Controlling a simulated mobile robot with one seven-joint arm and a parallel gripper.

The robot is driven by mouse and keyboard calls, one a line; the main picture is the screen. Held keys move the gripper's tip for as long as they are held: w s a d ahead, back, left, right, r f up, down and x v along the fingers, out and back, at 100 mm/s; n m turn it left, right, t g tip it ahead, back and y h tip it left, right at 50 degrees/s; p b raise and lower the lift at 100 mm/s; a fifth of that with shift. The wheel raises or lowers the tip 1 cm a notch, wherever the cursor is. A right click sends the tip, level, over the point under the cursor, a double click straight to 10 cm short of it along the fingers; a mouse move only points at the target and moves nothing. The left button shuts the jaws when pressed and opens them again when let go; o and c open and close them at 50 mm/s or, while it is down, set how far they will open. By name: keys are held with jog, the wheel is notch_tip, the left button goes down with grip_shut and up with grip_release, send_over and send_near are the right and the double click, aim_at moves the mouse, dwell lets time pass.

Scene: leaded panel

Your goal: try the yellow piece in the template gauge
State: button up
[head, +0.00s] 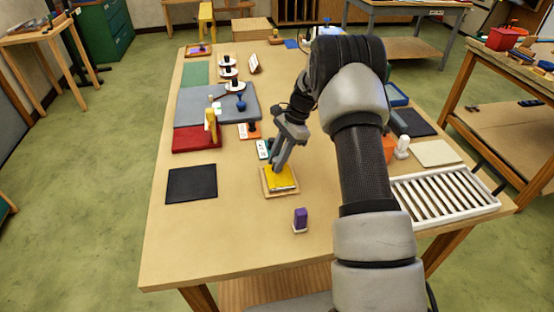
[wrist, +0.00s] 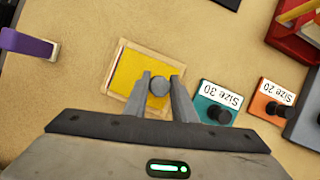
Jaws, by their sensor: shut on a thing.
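The yellow piece (head: 281,179) is a flat square plate with a round grey knob, and it also shows in the wrist view (wrist: 130,70). It lies over the opening of a light wooden square frame (head: 283,193), which looks like the template gauge; its rim shows around the yellow in the wrist view (wrist: 110,78). I cannot tell whether the piece is fully seated or slightly raised. My gripper (head: 278,167) points down above it, and in the wrist view its fingers (wrist: 159,88) are shut on the knob. The fingers hide part of the yellow plate.
A purple-topped block (head: 300,217) stands near the front. A teal "Size 30" block (wrist: 217,104) and an orange "Size 20" block (wrist: 272,104) lie beyond the frame. A black mat (head: 191,184) is at left, a white slatted rack (head: 445,197) at right. The front-left tabletop is clear.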

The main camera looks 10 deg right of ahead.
jog(key=shift+f, duration=0.45)
dwell(0.5)
jog(key=shift+r, duration=0.15)
jog(key=shift+r, duration=0.35)
jog(key=shift+s+a, duration=0.1)
dwell(0.5)
jog(key=shift+f, duration=0.5)
dwell(1.0)
jog(key=shift+r, duration=0.15)
jog(key=shift+r, duration=0.3)
